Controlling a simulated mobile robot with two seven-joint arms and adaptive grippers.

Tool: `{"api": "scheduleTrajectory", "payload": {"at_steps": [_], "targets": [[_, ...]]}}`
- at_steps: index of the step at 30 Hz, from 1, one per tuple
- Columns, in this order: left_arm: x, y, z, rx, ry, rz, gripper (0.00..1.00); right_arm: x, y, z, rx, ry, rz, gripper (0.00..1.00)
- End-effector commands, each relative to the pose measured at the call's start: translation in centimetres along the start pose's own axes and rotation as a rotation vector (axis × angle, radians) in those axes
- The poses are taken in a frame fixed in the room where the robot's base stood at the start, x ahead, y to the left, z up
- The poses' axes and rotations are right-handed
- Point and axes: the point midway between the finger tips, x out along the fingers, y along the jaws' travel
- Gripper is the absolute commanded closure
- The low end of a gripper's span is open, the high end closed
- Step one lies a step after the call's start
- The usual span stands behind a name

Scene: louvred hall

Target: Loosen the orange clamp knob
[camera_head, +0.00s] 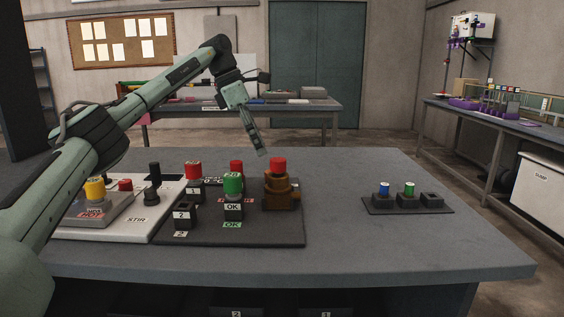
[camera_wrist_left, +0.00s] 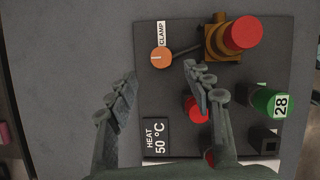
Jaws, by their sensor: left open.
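The orange clamp knob (camera_wrist_left: 161,58) is a round disc with a pale line across it, beside a white CLAMP label (camera_wrist_left: 162,33) in the left wrist view. A dark rod runs from near it to the brown clamp block (camera_head: 279,193), which holds a red-capped vial (camera_head: 278,164). I cannot make out the knob in the head view. My left gripper (camera_head: 262,152) hangs above and behind the block. In the left wrist view its open fingers (camera_wrist_left: 164,76) are empty, with the knob between and just beyond their tips. My right gripper is not in view.
A green-capped vial (camera_head: 233,184) and red-capped vials (camera_head: 194,171) stand left of the block. A HEAT 50 °C label (camera_wrist_left: 157,137) lies near the fingers. A small rack (camera_head: 408,205) with blue and green caps stands right. Bare table lies between.

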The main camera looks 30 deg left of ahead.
Motion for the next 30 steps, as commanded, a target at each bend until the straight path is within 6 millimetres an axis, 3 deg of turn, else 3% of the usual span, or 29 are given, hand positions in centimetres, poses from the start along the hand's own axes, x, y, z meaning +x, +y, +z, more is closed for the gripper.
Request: {"api": "scheduleTrajectory", "payload": {"at_steps": [15,26,30], "targets": [[6.9,0.0,-0.1,-0.001,0.002,-0.002,0.49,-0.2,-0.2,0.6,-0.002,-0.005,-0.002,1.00],[7.7,0.0,-0.1,-0.002,0.000,-0.001,0.49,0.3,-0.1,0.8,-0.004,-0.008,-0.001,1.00],[7.7,0.0,-0.1,-0.002,0.000,0.000,0.64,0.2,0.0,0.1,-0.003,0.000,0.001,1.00]]}}
